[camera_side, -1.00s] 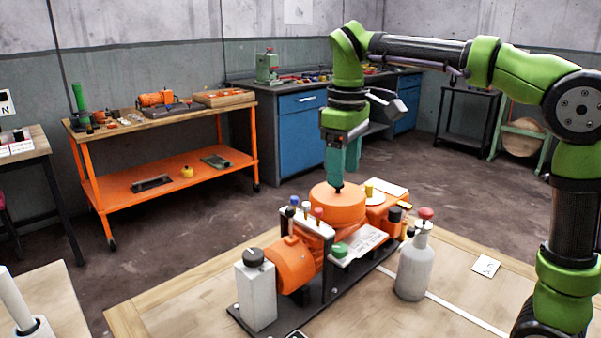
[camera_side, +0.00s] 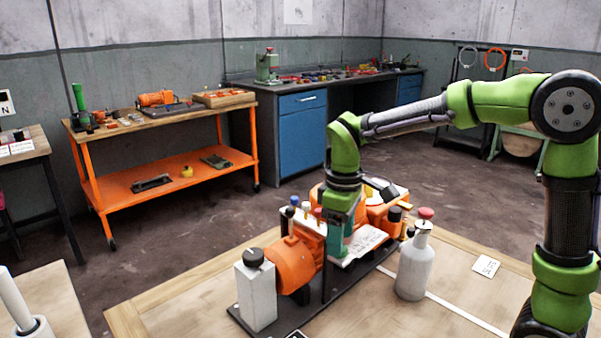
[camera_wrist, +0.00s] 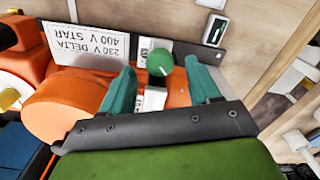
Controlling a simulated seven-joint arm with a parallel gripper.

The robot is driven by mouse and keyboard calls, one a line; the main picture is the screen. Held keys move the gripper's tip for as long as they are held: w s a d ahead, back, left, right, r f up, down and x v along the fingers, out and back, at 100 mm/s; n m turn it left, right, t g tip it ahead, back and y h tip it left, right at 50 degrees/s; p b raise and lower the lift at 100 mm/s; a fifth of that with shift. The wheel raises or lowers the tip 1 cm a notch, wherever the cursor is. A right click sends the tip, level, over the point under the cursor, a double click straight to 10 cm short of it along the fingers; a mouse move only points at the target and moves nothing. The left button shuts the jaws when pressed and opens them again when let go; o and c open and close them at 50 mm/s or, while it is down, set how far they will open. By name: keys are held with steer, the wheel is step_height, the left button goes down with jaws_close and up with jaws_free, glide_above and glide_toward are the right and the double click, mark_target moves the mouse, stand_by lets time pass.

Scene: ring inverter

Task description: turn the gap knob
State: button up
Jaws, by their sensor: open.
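A round green knob (camera_wrist: 160,62) with a white pointer line sits on the machine's panel in the wrist view. No legible mark names it as the gap knob. My gripper (camera_wrist: 160,70) is open, with one teal fingertip to each side of the knob. Both fingers look apart from it; how far the tips are above the panel is hard to tell. In the side view my gripper (camera_side: 337,250) points down at the panel and hides the green knob. A black knob (camera_side: 254,257) tops a pale box at the machine's near end.
The orange motor (camera_side: 292,262) stands left of my gripper. Small coloured knobs (camera_side: 306,207) stand close by on a white block. A grey bottle (camera_side: 415,265) with a red cap stands to the right. A white plate (camera_wrist: 88,45) with "230 V DELTA 400 V STAR" lies beside the knob.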

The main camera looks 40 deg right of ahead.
steer(key=shift+f, duration=0.95)
steer(key=shift+c, duration=0.2)
steer(key=c, duration=1)
steer(key=shift+m, duration=0.3)
steer(key=shift+r+m, duration=0.1)
steer(key=shift+m, duration=2.6)
steer(key=o, duration=1)
